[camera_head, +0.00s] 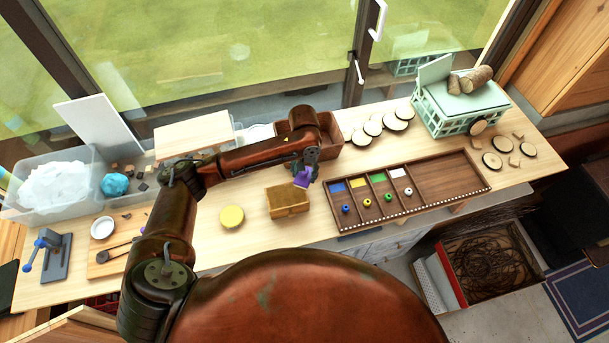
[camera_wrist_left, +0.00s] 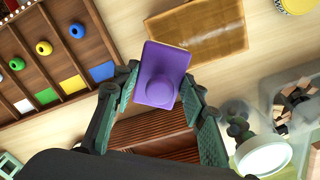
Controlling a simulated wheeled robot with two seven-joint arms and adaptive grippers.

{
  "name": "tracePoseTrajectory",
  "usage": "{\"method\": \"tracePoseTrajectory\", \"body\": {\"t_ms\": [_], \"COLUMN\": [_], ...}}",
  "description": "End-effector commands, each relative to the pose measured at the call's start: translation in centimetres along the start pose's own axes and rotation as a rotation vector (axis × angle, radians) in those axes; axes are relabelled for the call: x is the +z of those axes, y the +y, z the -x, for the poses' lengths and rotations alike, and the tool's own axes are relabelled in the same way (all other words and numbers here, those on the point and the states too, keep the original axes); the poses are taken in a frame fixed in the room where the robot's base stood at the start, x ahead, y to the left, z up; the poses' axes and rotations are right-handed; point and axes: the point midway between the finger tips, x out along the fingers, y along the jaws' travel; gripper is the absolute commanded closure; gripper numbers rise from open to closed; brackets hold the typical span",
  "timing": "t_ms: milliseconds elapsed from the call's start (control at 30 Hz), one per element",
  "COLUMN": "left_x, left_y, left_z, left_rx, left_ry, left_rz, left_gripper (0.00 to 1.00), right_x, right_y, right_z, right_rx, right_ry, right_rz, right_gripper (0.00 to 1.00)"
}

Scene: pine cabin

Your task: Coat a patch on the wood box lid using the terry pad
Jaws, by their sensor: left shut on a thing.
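A golden-brown wood box (camera_head: 288,201) sits on the bench just below the pad in the head view. Its lid shows in the left wrist view (camera_wrist_left: 210,35) with an uneven brown tone. The pad appears held above the box's far right corner; contact is unclear. My right gripper is out of view.
A compartment tray (camera_head: 440,194) with coloured squares and rings lies close right of the box. A round yellow-topped tin (camera_head: 232,216) stands left. A reddish-brown bin (camera_head: 328,130) is behind the gripper. A mint crate (camera_head: 440,118) stands at the back right.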

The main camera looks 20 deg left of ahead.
Motion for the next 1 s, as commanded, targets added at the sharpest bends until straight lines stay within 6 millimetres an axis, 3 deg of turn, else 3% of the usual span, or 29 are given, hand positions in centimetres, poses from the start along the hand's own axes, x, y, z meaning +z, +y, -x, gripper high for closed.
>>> {"method": "tracePoseTrajectory", "body": {"t_ms": [467,800,1000], "left_x": [0.0,0.0,0.0], "left_y": [0.0,0.0,-0.1], "left_z": [0.8,3.3,3.7], "left_rx": [-0.001,-0.001,-0.001], "left_ry": [0.000,0.001,0.000], "left_rz": [0.000,0.001,0.001], "left_gripper": [0.85,0.85,0.85], "right_x": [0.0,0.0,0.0], "right_y": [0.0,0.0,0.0], "right_z": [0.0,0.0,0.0], "right_rx": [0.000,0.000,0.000], "right_ry": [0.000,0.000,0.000], "right_rz": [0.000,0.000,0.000], "right_gripper": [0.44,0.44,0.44]}}
